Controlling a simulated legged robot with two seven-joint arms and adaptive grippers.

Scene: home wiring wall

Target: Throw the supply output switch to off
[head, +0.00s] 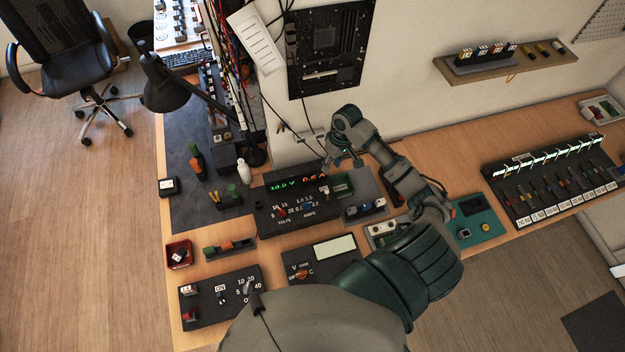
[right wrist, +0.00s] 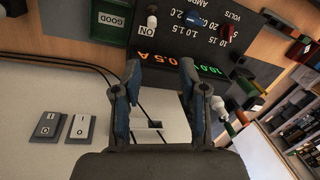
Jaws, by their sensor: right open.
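The power supply (head: 268,209) is a dark box on the bench, its display reading 10.0 V and 0.5 A. It shows upside down in the right wrist view (right wrist: 165,45). Its output switch is a small lever with a white tip (right wrist: 152,20), beside an ON label (right wrist: 147,31). In the head view the switch is small and close to my gripper. My right gripper (head: 343,167) is open and empty above the supply's back right part. In the right wrist view its fingertips (right wrist: 160,68) are apart, with the switch beyond them, not touched. My left gripper is not in view.
A red volts knob (head: 282,212) and a blue amps knob (head: 307,206) sit left of the switch. A green GOOD tray (right wrist: 110,20) is beside it. Two wall rocker switches (right wrist: 65,126) and a black lamp (head: 170,85) stand near. A meter (head: 320,258) lies in front.

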